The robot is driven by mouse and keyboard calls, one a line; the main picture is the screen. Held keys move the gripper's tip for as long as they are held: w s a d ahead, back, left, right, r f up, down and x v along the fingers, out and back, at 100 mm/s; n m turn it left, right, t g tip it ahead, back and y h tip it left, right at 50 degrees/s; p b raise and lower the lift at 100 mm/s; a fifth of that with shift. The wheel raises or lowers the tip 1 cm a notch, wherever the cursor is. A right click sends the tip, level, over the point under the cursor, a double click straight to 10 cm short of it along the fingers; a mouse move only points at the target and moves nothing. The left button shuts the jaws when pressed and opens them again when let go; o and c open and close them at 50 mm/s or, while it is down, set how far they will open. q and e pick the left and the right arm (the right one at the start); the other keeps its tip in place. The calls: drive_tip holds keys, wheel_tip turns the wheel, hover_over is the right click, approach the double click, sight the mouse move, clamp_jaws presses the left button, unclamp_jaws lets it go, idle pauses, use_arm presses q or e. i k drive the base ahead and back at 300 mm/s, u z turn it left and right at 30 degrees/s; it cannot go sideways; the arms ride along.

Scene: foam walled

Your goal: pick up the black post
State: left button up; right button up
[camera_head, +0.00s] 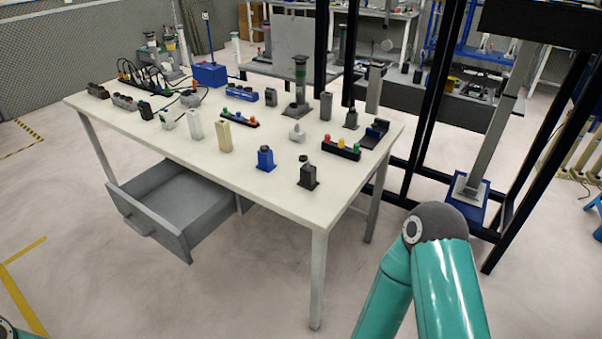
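A short black post (308,177) with a small base and a dark knob on top stands upright near the front right corner of the white table (270,193). A blue post (265,159) of similar shape stands to its left. My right arm shows only as teal links at the lower right, apart from the table; its gripper is outside the view. Only a small piece of my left arm shows at the lower left corner, and its gripper is not in view either. Nothing touches the black post.
A beige block (224,137) and a white block (195,125) stand farther left. A black strip with coloured knobs (341,148) lies behind the post. A grey drawer (177,205) hangs open below the table. A black frame (424,110) rises at right.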

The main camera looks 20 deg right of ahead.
sight(307, 172)
drive_tip(key=u, duration=0.05)
drive_tip(key=i, duration=0.9)
drive_tip(key=z, duration=0.1)
